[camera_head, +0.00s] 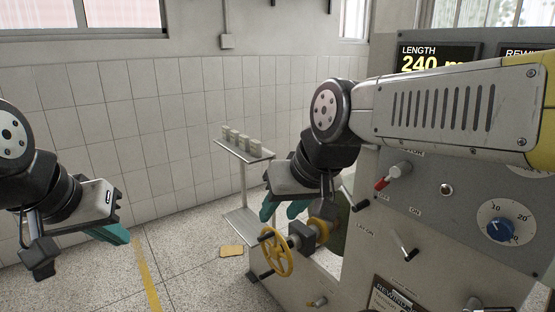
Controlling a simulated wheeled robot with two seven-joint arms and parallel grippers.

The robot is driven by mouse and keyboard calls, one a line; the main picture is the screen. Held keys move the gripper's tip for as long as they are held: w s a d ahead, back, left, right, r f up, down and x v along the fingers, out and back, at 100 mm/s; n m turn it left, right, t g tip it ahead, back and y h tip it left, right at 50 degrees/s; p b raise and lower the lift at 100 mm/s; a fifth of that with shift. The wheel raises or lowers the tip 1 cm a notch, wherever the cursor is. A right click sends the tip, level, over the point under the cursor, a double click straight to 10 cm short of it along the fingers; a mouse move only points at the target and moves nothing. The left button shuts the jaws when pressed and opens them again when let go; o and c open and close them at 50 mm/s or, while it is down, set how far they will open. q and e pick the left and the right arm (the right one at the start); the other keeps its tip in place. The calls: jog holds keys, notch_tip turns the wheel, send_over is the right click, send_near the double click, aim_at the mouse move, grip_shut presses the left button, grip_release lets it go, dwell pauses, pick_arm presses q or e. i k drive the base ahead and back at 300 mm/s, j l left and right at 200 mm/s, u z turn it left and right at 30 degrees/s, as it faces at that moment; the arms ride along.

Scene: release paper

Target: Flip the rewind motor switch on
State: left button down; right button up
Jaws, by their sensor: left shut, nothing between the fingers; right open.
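The grey machine panel (455,215) fills the right side. A rotary switch with a red-tipped handle (393,175) sits on it, above OFF and ON labels. Its red tip points down-left, toward OFF. My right arm hides part of the label above it, so I cannot read its full name. My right gripper (286,207) is open with teal fingers, left of the panel and apart from the switch, above the yellow handwheel. My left gripper (112,235) is shut and empty at the left, far from the panel.
Other controls are a lever (403,246), a blue dial knob (499,229) and a yellow handwheel (276,252). A display (432,58) reads LENGTH 240. A small stand (244,150) holds several pale rolls by the wall.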

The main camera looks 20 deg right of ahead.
aim_at(397, 171)
jog(key=z, duration=1.6)
